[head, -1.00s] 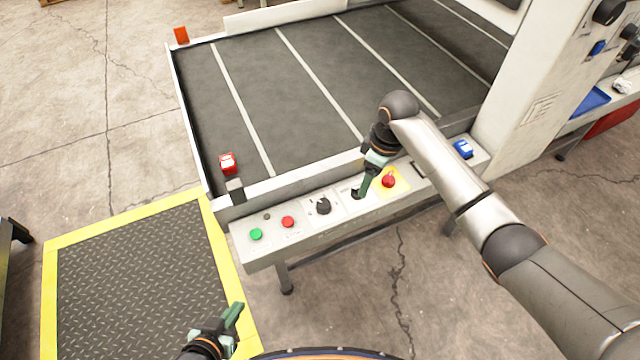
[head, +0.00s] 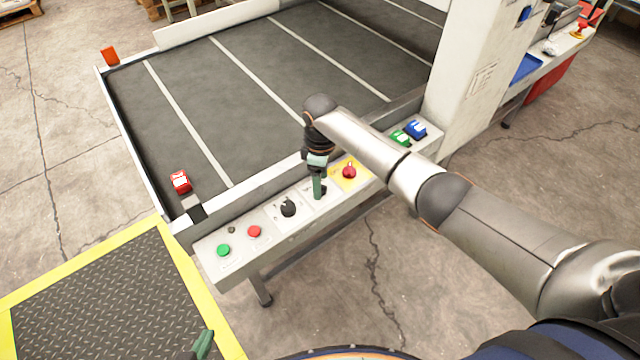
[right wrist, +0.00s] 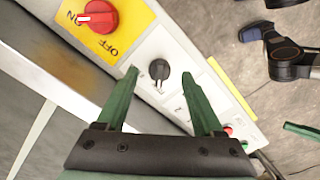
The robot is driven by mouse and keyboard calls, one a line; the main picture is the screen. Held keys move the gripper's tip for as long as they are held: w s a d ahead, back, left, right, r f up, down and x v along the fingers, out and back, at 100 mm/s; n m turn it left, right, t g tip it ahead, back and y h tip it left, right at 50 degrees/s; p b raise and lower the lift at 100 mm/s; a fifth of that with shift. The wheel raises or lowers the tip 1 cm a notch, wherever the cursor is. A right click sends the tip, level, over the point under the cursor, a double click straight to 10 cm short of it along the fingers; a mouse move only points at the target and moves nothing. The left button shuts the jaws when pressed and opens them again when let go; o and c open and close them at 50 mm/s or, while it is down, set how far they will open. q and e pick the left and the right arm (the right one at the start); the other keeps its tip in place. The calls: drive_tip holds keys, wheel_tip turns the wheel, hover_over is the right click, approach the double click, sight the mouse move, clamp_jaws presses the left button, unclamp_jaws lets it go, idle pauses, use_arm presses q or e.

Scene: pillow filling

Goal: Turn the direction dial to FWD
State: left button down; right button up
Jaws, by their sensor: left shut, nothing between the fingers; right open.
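The control panel (head: 234,262) runs along the front of the conveyor. A black dial (right wrist: 155,72) with a white pointer mark sits on a white plate next to the red switch; its label is too small to read. My right gripper (head: 318,196) points down over this dial and mostly hides it in the head view. In the right wrist view, its open fingers (right wrist: 160,84) stand on either side of the dial; contact cannot be told. Another black dial (head: 288,207) sits to the left. My left gripper (head: 203,345) is shut and empty, partly cut off at the bottom edge.
A red switch (head: 349,171) on a yellow plate is just right of my right gripper. A red button (head: 254,231) and green button (head: 223,250) are at the panel's left end. Green (head: 400,138) and blue (head: 416,129) items lie at its right end.

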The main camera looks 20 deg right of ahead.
drive_tip(key=shift+f, duration=0.7)
clamp_jaws()
